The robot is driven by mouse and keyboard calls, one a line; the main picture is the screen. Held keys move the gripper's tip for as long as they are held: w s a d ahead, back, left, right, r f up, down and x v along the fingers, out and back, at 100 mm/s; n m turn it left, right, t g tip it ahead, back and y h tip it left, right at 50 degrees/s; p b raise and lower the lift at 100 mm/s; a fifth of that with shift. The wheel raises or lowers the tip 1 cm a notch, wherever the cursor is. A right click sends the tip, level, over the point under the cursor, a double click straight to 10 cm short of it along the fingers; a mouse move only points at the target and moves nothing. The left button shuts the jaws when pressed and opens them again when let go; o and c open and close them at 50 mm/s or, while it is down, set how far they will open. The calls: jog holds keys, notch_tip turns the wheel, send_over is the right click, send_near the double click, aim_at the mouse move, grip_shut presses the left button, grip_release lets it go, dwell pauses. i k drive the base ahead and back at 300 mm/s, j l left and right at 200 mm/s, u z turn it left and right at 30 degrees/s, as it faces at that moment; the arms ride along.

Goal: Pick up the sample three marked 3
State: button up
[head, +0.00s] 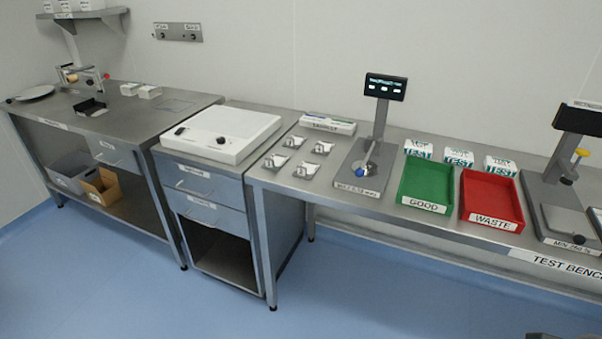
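Several small metallic samples with white tags lie in two rows on the steel test bench (345,204), near its left end. One sample (294,141) is at back left and another sample (323,147) at back right. In front are a left sample (276,161) and a right sample (306,170). Their tags bear dark marks too small to read, so I cannot tell which is marked 3. No gripper is seen at the samples. A dark sliver shows at the bottom right edge, too cut off to identify.
Right of the samples stands a gauge with a display (385,87), then a green GOOD tray (427,183), a red WASTE tray (491,198) and another device (560,205). A white box (328,124) lies behind the samples. A white device (220,133) stands left. Blue floor in front is clear.

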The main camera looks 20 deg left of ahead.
aim_at(293, 142)
jog(key=i+j+u, duration=0.15)
jog(key=u, duration=0.25)
jog(key=i+j+u, duration=0.1)
jog(key=i+u, duration=0.15)
jog(key=u, duration=0.15)
jog(key=i+l+u, duration=0.1)
jog(key=i+u, duration=0.3)
jog(key=i, duration=1.5)
